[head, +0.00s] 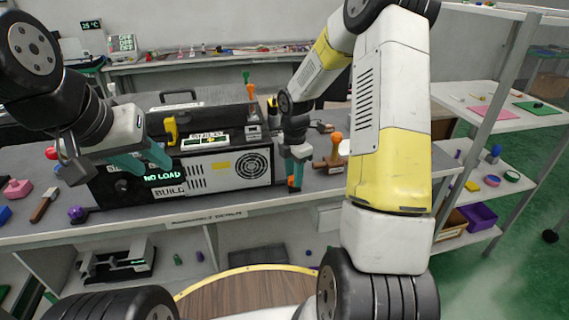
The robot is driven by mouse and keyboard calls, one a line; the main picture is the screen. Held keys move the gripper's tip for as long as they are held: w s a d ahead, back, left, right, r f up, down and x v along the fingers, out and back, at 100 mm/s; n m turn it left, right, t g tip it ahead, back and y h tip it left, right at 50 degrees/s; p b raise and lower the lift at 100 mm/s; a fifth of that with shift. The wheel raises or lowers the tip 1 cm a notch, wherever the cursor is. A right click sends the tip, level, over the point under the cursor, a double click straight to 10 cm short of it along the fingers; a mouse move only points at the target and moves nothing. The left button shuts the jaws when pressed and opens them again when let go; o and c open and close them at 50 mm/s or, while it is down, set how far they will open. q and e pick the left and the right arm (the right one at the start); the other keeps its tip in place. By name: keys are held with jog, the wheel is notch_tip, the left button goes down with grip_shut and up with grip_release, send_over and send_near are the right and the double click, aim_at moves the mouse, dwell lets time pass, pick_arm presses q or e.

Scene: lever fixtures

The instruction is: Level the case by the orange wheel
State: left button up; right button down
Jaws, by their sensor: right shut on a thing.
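The black case (222,184) sits on the bench and carries a white front panel, a round fan grille and a green "NO LOAD" display. A small labelled strip (205,141) lies on its top; I cannot read any level from it. The orange wheel (292,183) shows low at the case's right end. My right gripper (295,178) points down there and is shut on the orange wheel, which its fingers mostly hide. My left gripper (115,168) has teal fingers spread apart, empty, in front of the case's upper left.
Near the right gripper stands a brown fixture with an orange ball (336,138). Green and orange levers (249,90) rise behind the case. A purple knob (77,213), a brush (44,205) and a pink block (17,188) lie to the left. Shelves stand at the right.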

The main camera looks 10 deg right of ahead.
jog(key=m, duration=0.3)
jog(key=shift+m, duration=2.3)
jog(key=c, duration=1)
grip_release()
jog(key=shift+c, duration=0.2)
jog(key=shift+r, duration=3.95)
jog(key=shift+r, duration=0.1)
